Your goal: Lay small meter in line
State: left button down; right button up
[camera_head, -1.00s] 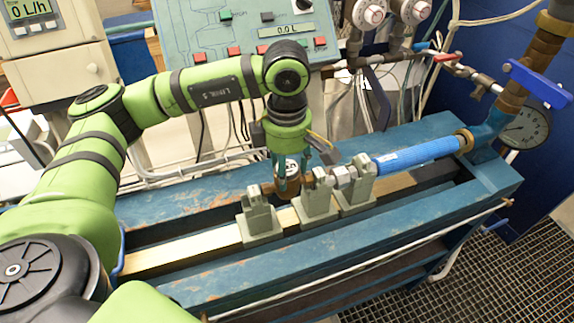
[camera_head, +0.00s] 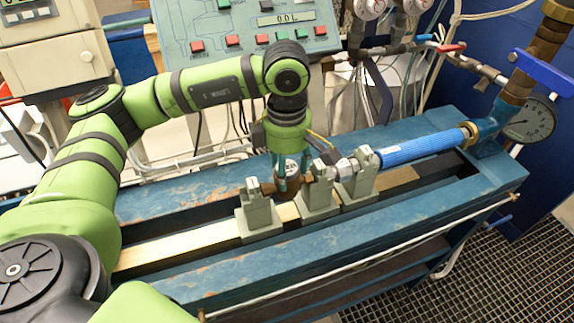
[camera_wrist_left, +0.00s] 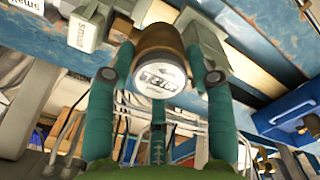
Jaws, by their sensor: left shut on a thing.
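The small meter has a brass body (camera_wrist_left: 155,42) and a round white face (camera_wrist_left: 160,79). My left gripper (camera_wrist_left: 160,72) is shut on it, one finger on each side. In the head view the left gripper (camera_head: 291,178) points down and hides much of the meter (camera_head: 292,167). The meter sits between the left grey-green support (camera_head: 257,213) and the middle support (camera_head: 318,195), in line with the pipe. Whether its ends rest in these supports cannot be told. My right gripper is not in view.
A third support (camera_head: 358,183) holds a metal fitting joined to the blue cylinder (camera_head: 415,149). The blue bench (camera_head: 330,245) carries a pale rail (camera_head: 180,244). A control panel (camera_head: 215,30) stands behind. A pressure gauge (camera_head: 530,122) and blue valve handle (camera_head: 543,78) are at right.

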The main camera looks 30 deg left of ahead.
pick_arm(q)
jog(key=shift+f+b, duration=0.3)
jog(key=shift+b, duration=0.15)
dwell(0.5)
jog(key=shift+c, duration=1.9)
grip_release()
jog(key=shift+r+p, duration=2.25)
jog(key=shift+r, duration=2.25)
